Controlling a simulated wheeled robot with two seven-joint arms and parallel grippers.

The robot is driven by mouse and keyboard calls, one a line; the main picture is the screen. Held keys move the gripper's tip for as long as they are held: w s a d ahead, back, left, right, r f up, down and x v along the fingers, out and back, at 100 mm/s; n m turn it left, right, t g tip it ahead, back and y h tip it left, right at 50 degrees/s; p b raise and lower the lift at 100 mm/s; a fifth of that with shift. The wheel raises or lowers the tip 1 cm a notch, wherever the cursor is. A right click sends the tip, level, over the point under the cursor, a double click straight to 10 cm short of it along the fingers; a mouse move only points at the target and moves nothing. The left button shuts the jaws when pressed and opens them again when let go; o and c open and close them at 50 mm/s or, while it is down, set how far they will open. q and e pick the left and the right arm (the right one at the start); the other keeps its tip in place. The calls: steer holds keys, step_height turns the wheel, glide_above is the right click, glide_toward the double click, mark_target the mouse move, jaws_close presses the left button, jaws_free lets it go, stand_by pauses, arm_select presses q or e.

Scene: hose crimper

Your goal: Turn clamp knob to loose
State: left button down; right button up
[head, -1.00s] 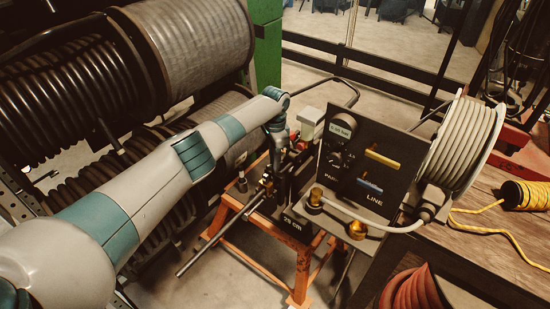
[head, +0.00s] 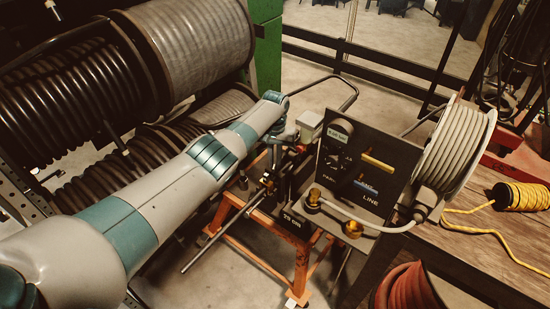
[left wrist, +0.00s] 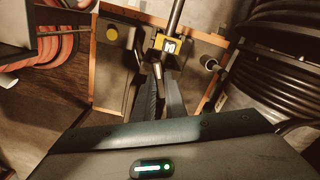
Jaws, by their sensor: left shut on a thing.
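In the left wrist view my left gripper (left wrist: 158,84) has its two dark fingers around a small metal piece, the clamp knob (left wrist: 158,68), just below a yellow-and-black clamp block (left wrist: 168,44). A metal rod (left wrist: 177,16) runs up from the block. In the head view my left arm reaches in from the left, and its gripper (head: 270,168) is at the clamp on the orange stand. The arm and the clamp parts hide most of the fingers and the knob there. My right gripper is in neither view.
Just right of the clamp stands a dark panel (head: 377,151) with a yellow lever (head: 379,163) and brass fittings. A grey hose reel (head: 457,149) and yellow rope (head: 521,196) are further right. The orange stand (head: 300,276) carries the clamp. Large hose drums crowd the left.

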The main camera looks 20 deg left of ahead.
arm_select(q)
steer(key=n+p, duration=0.1)
steer(key=n, duration=0.5)
steer(key=shift+r+n, duration=0.1)
steer(key=shift+n, duration=0.2)
steer(key=n+p, duration=0.1)
steer(key=n, duration=0.2)
steer(key=shift+n, duration=1.8)
steer(key=c, duration=1.8)
jaws_free()
